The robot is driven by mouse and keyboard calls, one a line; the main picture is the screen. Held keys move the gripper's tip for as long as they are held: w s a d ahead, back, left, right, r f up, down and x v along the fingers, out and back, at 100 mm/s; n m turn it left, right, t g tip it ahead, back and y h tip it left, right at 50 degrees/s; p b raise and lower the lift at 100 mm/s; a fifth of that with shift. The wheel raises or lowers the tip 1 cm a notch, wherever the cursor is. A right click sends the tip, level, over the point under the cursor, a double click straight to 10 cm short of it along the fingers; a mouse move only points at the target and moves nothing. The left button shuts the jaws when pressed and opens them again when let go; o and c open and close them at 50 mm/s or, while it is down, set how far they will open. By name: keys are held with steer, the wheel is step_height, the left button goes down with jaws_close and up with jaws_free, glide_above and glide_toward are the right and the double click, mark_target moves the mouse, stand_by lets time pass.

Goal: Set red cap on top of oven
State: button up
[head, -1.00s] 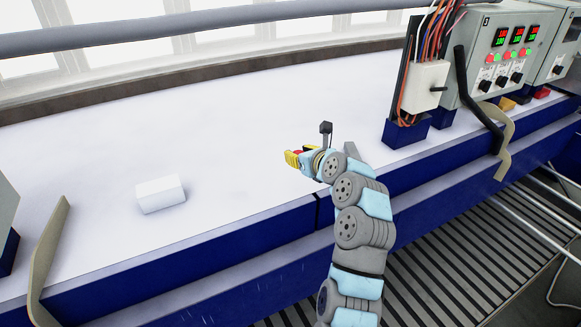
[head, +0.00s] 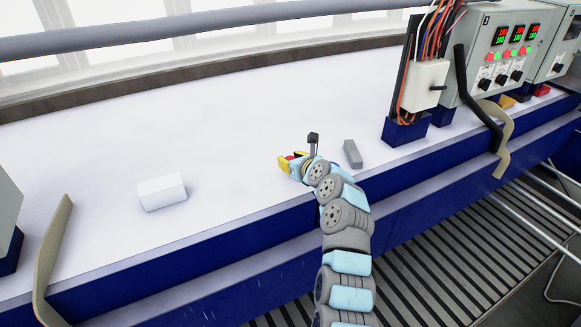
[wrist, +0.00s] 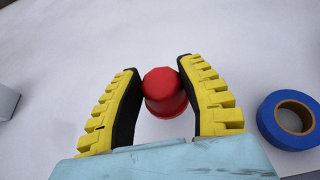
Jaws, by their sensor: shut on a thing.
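The red cap (wrist: 164,92) sits between the yellow fingers of my gripper (wrist: 162,85) in the wrist view, with both dark inner pads against its sides. My gripper (head: 287,164) is shut on it over the white bench top in the head view, where only a small bit of red (head: 291,157) shows between the fingers. I cannot tell how high the cap is above the surface. I cannot pick out an oven for certain; a grey cabinet (head: 515,45) with red displays, lights and knobs stands at the right.
A white block (head: 162,192) lies left of my gripper, and a grey block (head: 352,153) lies to its right. A blue tape roll (wrist: 270,120) is right of the gripper in the wrist view. A white wired box (head: 424,86) stands before the cabinet. The bench's middle is mostly clear.

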steer(key=shift+f, duration=1.55)
steer(key=shift+f, duration=0.1)
steer(key=o, duration=0.8)
steer(key=shift+r, duration=0.2)
steer(key=shift+v, duration=1.05)
steer(key=shift+s+d+r, duration=0.1)
steer(key=shift+s+d, duration=0.15)
steer(key=shift+s, duration=0.25)
steer(key=shift+b+v, duration=0.75)
steer(key=shift+v, duration=3.6)
